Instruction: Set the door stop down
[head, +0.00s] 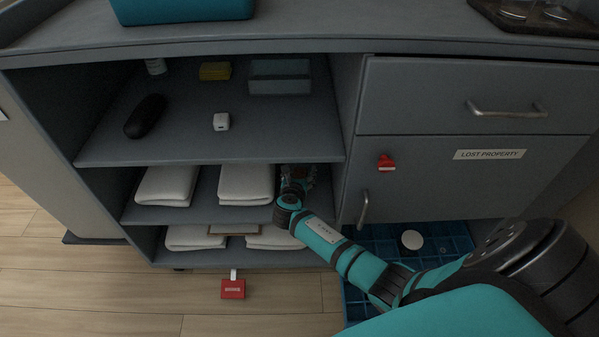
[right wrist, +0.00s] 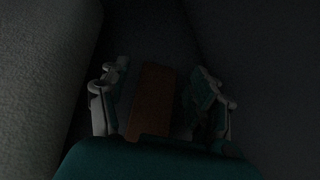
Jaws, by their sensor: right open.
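My right gripper (head: 297,180) is inside the middle shelf of the vanity, at its right end beside a folded white towel (head: 246,184). In the right wrist view the gripper (right wrist: 162,100) is open, with one finger on each side of a brown block (right wrist: 151,98), which looks like the door stop. The block lies between the fingers with a dark gap at least on the right side. The view is dark, and I cannot tell exactly what it rests on. My left gripper is not in view.
Another folded towel (head: 167,185) lies further left on the middle shelf (head: 203,208). The shelf's right wall is close to my gripper. The upper shelf (head: 180,140) holds small items. A cabinet door (head: 430,190) with a handle is at right, above a blue mat (head: 456,246).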

